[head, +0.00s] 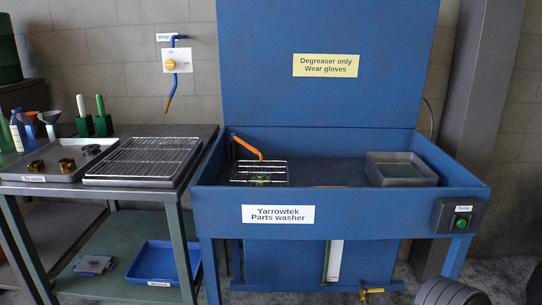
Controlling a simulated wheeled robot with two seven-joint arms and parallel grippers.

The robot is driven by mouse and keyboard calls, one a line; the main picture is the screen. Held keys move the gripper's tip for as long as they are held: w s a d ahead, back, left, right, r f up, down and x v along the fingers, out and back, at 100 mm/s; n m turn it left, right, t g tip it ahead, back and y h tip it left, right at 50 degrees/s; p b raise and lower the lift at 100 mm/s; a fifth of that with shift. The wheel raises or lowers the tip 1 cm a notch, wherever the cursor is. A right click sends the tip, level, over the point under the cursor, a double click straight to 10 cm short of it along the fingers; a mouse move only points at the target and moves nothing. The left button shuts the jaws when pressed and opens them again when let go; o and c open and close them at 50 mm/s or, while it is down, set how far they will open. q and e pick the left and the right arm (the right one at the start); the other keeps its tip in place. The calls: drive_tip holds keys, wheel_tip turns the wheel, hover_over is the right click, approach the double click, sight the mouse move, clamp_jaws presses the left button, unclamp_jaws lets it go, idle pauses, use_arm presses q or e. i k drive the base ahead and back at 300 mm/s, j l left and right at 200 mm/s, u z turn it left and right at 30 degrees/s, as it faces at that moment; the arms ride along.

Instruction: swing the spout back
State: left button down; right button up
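The orange spout (247,146) rises at the back left of the blue parts washer basin (338,225). It bends to the right and slopes down, its tip above the back edge of a small wire rack (240,172) in the basin's left part. Something yellowish shows at the rack, too small to make out. No liquid visibly runs from the spout. Neither of my grippers is in view.
A grey tray (402,181) sits in the basin's right part. The blue lid (400,100) stands upright behind. A pump switch box (457,216) with a green button is at the front right. A bench with a wire drying rack (145,158) stands left.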

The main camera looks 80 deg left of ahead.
sight(233, 138)
drive_tip(key=u, duration=2.7)
